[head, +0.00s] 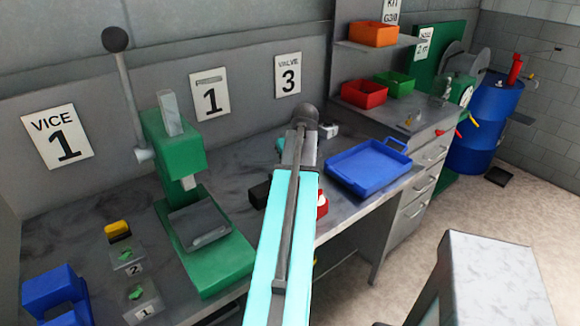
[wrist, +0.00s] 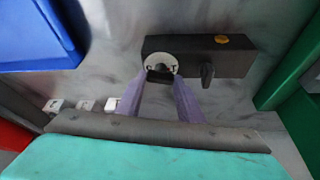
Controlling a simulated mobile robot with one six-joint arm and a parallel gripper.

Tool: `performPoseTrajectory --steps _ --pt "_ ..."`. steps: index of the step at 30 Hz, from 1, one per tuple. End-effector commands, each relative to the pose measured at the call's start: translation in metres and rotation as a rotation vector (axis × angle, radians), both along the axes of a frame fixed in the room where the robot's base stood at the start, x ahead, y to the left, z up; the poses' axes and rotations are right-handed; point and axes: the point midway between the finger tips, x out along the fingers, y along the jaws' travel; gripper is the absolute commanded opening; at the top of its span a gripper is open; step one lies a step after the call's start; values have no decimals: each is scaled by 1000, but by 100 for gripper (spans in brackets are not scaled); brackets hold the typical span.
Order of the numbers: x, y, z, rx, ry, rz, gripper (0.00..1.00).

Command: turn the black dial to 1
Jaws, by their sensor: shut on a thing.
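A dark box (wrist: 235,62) on the grey bench carries the black dial (wrist: 160,68), set against a round pale plate with marks too small to read. My gripper (wrist: 161,80) has its two purple fingers closed on the dial's sides in the wrist view. A black lever-like knob (wrist: 207,76) and an orange button (wrist: 221,39) are on the same box, right of the dial. In the head view the box (head: 260,193) shows only in part left of my arm, which hides the dial and the fingertips. I cannot tell which number the dial points to.
A green press (head: 215,250) stands left of the box. A blue tray (head: 368,170) lies to the right, and also shows in the wrist view (wrist: 35,40). Small white blocks (wrist: 86,105) are left of my fingers. A red item (head: 322,205) is beside my arm.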

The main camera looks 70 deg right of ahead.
Motion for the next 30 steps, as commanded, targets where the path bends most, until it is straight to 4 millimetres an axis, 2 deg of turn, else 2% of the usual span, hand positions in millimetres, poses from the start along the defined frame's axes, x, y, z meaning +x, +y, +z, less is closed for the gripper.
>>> performPoseTrajectory --steps 10,11,13,14,30 --pt "0 0 0 1 1 2 12" --pt "0 0 0 1 1 2 39" --pt "0 0 0 1 1 2 51" --pt "0 0 0 1 1 2 53" --pt "-2 2 7 0 0 1 53"
